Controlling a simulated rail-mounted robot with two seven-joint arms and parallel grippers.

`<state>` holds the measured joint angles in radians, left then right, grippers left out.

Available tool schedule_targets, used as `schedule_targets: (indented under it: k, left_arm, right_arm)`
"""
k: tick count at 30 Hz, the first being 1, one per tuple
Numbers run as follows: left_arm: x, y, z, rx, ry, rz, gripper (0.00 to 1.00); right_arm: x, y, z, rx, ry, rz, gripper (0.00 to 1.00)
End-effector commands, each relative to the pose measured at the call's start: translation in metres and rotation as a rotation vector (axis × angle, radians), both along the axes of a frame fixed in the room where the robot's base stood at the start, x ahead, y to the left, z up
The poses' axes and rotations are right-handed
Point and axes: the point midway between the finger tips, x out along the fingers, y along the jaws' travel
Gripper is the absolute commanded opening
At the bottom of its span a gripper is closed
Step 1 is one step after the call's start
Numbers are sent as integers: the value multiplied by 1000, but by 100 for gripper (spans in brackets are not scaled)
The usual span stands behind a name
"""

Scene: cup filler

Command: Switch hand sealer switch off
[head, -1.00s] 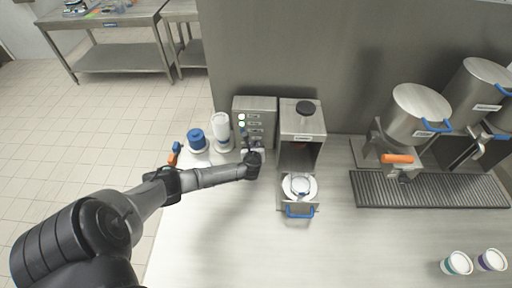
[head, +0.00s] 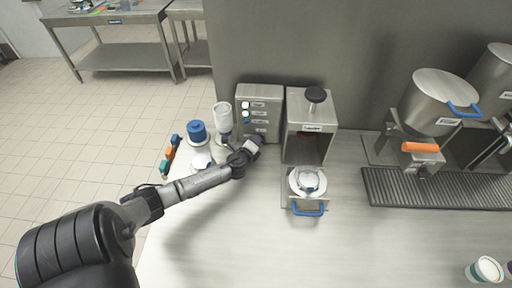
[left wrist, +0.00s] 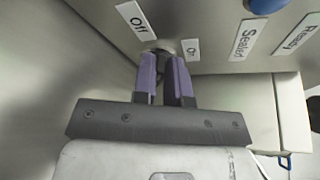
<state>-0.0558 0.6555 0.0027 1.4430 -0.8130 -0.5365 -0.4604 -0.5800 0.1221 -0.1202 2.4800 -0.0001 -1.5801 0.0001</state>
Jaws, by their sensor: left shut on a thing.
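In the left wrist view the "Off" label (left wrist: 136,20) and "On" label (left wrist: 191,49) flank a dark switch (left wrist: 161,47). My left gripper (left wrist: 165,65) is shut on this switch, its purple fingers mostly covering it. Which way the switch points is hard to tell. In the head view my left gripper (head: 250,147) is at the box's lower front. My right gripper is not in view.
The sealer housing (head: 312,118) stands just right of the box, with a blue-handled drawer (head: 308,208) pulled out in front. A white bottle (head: 222,118) and a blue container (head: 197,131) stand on the left. The front middle of the table is clear.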

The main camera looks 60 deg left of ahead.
Motion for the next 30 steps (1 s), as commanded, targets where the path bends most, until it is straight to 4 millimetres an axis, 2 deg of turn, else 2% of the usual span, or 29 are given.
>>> schedule_targets:
  k: [1, 3, 12, 19, 30]
  left_arm:
    - [-1, 0, -9, -23, -37, 2, 0]
    - [-1, 0, -9, -54, -82, 2, 0]
    - [-2, 1, -10, -157, -232, 2, 0]
    - [-2, 1, -10, -197, -291, 1, 0]
    - [-2, 1, -8, -212, -312, 0, 0]
  right_arm:
    - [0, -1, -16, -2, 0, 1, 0]
    - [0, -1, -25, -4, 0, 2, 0]
    - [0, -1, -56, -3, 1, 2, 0]
    - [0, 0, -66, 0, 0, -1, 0]
    - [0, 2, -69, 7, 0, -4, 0]
